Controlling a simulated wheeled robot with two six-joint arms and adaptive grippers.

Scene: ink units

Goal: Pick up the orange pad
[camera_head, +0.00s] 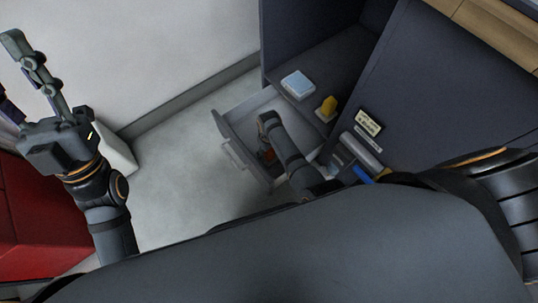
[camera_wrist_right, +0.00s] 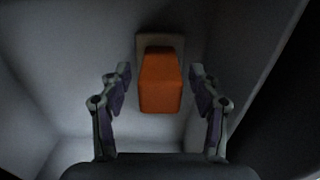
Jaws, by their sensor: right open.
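The orange pad (camera_wrist_right: 160,85) stands upright on a small beige base in the right wrist view, between my right gripper's fingers. Its sides are clear of both fingers. In the head view only a small orange patch of it (camera_head: 268,155) shows in the open drawer (camera_head: 226,133), beside my right arm. My right gripper (camera_wrist_right: 160,90) is open and empty, reaching into the drawer; in the head view it (camera_head: 265,143) is largely hidden by its own links. My left gripper (camera_head: 22,78) is at the far left, spread apart and empty, away from the drawer.
A light blue pad (camera_head: 298,84) and a yellow item (camera_head: 327,106) rest on the dark cabinet shelf (camera_head: 335,63) behind the drawer. Labelled grey items (camera_head: 367,123) lie right of the drawer. A red cabinet (camera_head: 35,215) is at left. Bare floor (camera_head: 180,165) lies between.

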